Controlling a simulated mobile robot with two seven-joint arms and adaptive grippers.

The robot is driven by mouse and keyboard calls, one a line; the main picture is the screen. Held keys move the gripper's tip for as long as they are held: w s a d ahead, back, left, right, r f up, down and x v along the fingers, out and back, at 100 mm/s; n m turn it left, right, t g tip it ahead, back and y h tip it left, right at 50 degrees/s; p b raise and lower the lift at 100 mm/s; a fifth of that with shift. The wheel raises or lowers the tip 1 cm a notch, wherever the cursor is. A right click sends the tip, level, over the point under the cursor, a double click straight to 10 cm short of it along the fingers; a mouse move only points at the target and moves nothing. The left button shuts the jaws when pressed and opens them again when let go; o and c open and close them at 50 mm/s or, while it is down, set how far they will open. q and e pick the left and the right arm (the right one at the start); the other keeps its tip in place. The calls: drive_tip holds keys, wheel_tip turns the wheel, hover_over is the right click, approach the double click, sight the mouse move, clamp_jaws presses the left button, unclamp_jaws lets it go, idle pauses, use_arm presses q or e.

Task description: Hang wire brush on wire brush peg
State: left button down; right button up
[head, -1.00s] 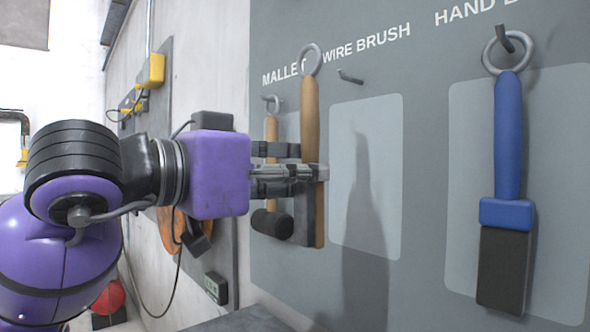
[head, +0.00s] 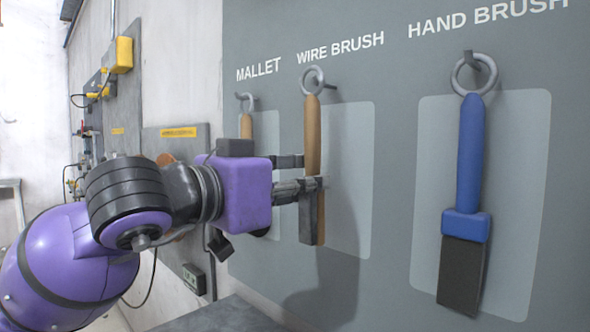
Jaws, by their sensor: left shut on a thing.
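The wire brush (head: 312,130) has a tan wooden handle, a grey metal ring (head: 313,80) on top and a dark bristle part low down. It hangs nearly upright in my left gripper (head: 311,173), whose fingers are shut on its handle. The ring is at the wire brush peg (head: 331,87), under the WIRE BRUSH label (head: 341,48). The peg's end shows at the ring's right; I cannot tell whether the peg passes through the ring. The brush stands in front of the left edge of its pale panel (head: 350,150). My right gripper is not in view.
The mallet (head: 246,125) hangs at the left, mostly hidden by my left arm. The blue hand brush (head: 468,150) hangs on its peg at the right. The grey board (head: 390,200) is clear between the wire brush and hand brush.

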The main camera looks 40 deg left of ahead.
use_arm(q)
drive_tip(key=shift+w+r+p, duration=0.1)
drive_tip(key=shift+w+p, duration=0.55)
drive_tip(key=shift+p, duration=0.1)
drive_tip(key=shift+w+d+f+b, duration=0.1)
drive_tip(key=shift+w+f+b, duration=0.35)
drive_tip(key=shift+b, duration=0.2)
drive_tip(key=shift+w+f+b, duration=0.2)
drive_tip(key=shift+b, duration=0.15)
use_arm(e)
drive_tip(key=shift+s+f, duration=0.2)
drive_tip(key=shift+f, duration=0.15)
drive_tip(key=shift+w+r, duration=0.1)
use_arm(q)
drive_tip(key=c, duration=1.4)
unclamp_jaws()
drive_tip(key=shift+o, duration=0.2)
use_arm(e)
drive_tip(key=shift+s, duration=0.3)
